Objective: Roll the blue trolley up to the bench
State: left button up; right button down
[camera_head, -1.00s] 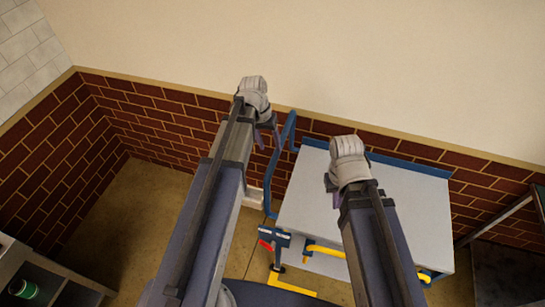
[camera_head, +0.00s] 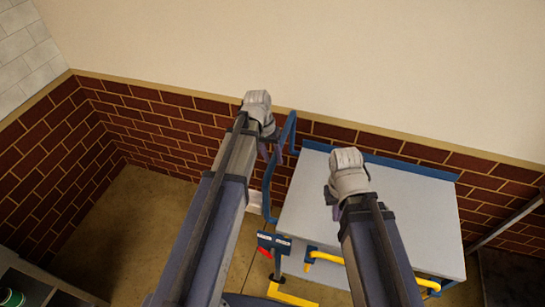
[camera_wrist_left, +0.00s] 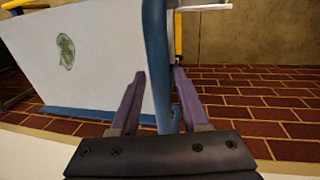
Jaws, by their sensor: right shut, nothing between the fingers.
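The blue trolley (camera_head: 425,205) has a pale grey top and a blue upright push handle (camera_head: 269,190) on its left side. It stands close to the brick-faced wall. My left gripper (camera_head: 272,146) is at the upper part of this handle. In the left wrist view its two purple fingers (camera_wrist_left: 162,95) are spread, with the blue handle bar (camera_wrist_left: 157,45) between them; I cannot tell whether they touch it. The trolley's pale panel with a green mark shows there too. My right gripper (camera_head: 333,205) is shut and empty above the trolley top, its fingers mostly hidden. I cannot identify the bench.
A yellow bar (camera_head: 326,257) runs along the trolley's near edge. A blue part with a red piece (camera_head: 272,244) stands by its near left corner, above a yellow floor mark (camera_head: 290,293). A grey shelf unit (camera_head: 40,280) is lower left. Floor at left is clear.

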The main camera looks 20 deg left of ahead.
pick_arm(q)
grip_shut()
dwell(1.1)
